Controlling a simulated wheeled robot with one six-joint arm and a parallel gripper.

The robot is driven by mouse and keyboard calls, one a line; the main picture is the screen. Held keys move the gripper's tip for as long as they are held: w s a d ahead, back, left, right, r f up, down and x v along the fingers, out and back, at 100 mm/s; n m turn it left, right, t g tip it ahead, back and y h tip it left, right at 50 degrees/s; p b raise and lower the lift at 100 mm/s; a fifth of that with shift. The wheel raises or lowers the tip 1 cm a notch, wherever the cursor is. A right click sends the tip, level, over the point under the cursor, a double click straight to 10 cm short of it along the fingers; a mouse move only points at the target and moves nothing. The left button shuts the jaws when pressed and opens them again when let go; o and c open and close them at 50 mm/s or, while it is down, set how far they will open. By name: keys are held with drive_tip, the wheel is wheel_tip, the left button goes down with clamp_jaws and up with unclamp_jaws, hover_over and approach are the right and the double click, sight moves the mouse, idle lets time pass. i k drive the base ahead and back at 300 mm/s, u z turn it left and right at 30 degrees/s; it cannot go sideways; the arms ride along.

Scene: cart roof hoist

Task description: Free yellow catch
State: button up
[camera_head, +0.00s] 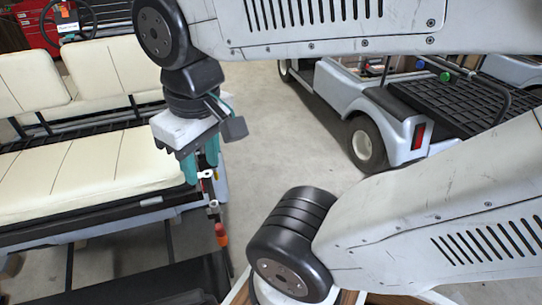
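My gripper (201,171) points down, with two teal fingers, at the right end of the near cream bench seat. A narrow gap shows between the fingers. A small white fitting (206,174) is at the fingertips, on a thin upright rod with small red and dark parts. I cannot tell whether the fingers touch or hold it. An orange-red knob (222,236) is lower on the same rod. I cannot make out a yellow catch; it may be hidden by the fingers or too small to see.
The cart with the cream bench seat (70,180) fills the left side. A second, pale cart (392,118) stands at the upper right, with green (445,77) and blue (420,64) knobs. Bare floor (285,150) lies between them. A red cabinet (38,28) is at the back left.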

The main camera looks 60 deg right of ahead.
sight(216, 175)
drive_tip(key=z, duration=2.05)
drive_tip(key=i, duration=3.55)
drive_tip(key=u, duration=4.7)
